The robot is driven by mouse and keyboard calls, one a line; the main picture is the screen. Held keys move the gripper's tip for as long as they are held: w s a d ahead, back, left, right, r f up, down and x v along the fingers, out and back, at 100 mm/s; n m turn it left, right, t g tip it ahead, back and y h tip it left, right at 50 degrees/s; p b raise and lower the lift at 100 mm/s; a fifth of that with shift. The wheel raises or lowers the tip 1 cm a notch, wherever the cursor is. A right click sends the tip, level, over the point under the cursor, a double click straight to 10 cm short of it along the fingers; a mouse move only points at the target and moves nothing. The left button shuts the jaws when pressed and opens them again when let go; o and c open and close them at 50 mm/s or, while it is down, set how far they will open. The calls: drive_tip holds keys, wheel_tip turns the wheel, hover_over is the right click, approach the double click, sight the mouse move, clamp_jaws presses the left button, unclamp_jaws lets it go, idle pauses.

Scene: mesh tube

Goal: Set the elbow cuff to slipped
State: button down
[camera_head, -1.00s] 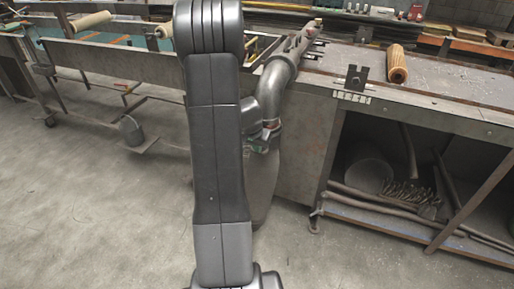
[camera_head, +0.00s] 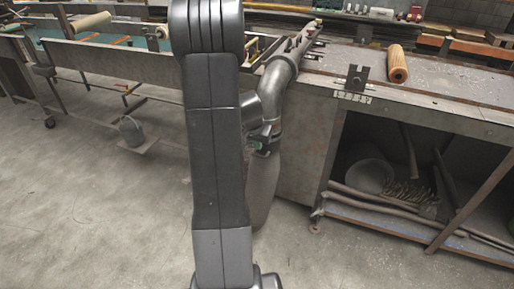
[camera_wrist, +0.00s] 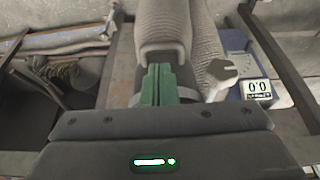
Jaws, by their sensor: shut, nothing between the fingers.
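A grey metal elbow pipe (camera_head: 279,72) bends down at the bench's left end in the head view. A grey mesh tube (camera_head: 263,185) hangs below it, partly behind my arm. In the wrist view a ribbed grey sleeve (camera_wrist: 163,22) runs down to my fingertips, with a second ribbed length (camera_wrist: 205,45) beside it on the right. I cannot tell which edge is the elbow cuff. My gripper (camera_wrist: 159,72) has green fingers, shut and empty, with their tips at the sleeve's lower end; contact is unclear. In the head view my gripper (camera_head: 262,143) is mostly hidden behind my arm.
A blue gauge with a 0.0 display (camera_wrist: 257,89) and a silver lever-like part (camera_wrist: 219,76) sit right of the fingers. A wooden roller (camera_head: 397,64) and a black bracket (camera_head: 354,79) stand on the bench (camera_head: 450,98). The floor at left is mostly clear.

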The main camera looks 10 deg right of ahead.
drive_tip(key=v, duration=0.9)
drive_tip(key=shift+r, duration=0.3)
drive_tip(key=shift+f, duration=0.1)
drive_tip(key=b, duration=0.2)
approach(258, 152)
wheel_tip(258, 152, down, 5)
drive_tip(key=s, duration=0.2)
drive_tip(key=shift+w+d, duration=0.2)
drive_tip(key=shift+d, duration=0.25)
